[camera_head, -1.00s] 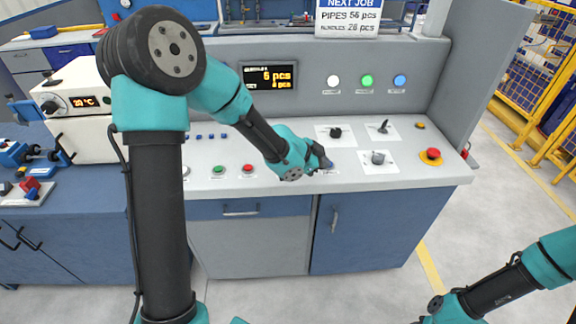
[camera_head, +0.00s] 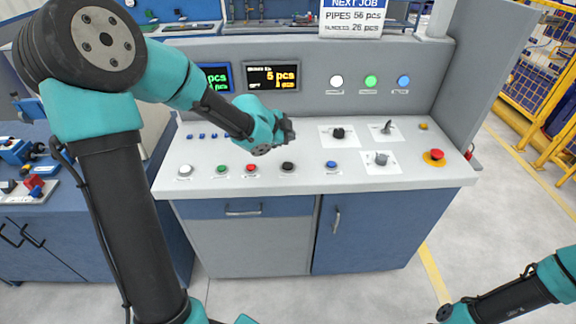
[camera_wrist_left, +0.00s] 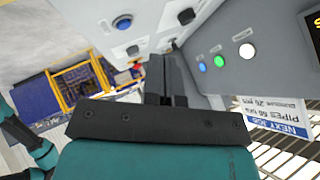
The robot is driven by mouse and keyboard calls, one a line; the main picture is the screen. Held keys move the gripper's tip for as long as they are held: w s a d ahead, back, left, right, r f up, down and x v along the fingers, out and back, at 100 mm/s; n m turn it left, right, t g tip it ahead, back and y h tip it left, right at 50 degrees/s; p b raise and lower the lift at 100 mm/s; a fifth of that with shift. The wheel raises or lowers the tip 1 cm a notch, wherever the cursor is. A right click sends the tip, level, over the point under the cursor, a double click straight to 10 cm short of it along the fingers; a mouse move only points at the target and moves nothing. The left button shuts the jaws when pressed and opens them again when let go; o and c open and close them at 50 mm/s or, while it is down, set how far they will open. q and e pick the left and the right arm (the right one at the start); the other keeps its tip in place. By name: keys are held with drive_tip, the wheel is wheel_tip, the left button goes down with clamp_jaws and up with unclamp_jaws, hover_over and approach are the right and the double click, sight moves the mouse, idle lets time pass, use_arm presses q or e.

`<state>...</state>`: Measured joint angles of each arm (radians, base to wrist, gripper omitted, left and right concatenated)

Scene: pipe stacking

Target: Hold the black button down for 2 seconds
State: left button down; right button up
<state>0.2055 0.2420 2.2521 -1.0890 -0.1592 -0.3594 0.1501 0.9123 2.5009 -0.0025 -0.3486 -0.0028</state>
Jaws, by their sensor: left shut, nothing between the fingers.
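The black button (camera_head: 287,166) is in the front row of buttons on the light console top (camera_head: 225,193), between the red button (camera_head: 251,168) and the blue button (camera_head: 331,164). My left gripper (camera_head: 288,129) is shut and empty. It is raised over the console, beyond the black button in the head view, and does not touch it. Its dark fingers (camera_wrist_left: 166,82) also show together in the left wrist view, where I cannot make out the black button. My right arm shows at the lower right of the head view, but its gripper is not visible.
Green (camera_head: 221,169) and white (camera_head: 185,171) buttons stand farther left. Dark knobs (camera_head: 339,133), a lever (camera_head: 387,127) and a red mushroom button (camera_head: 437,154) stand on the right. The upright panel (camera_head: 310,78) rises behind my gripper.

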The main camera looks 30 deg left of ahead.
sight(288, 166)
use_arm(q)
drive_tip(key=shift+f, duration=4.35)
drive_tip(key=shift+f, duration=0.15)
drive_tip(key=shift+f, duration=0.3)
drive_tip(key=shift+f, duration=0.35)
idle(1.5)
drive_tip(key=shift+r, duration=0.15)
idle(0.5)
drive_tip(key=shift+r, duration=0.65)
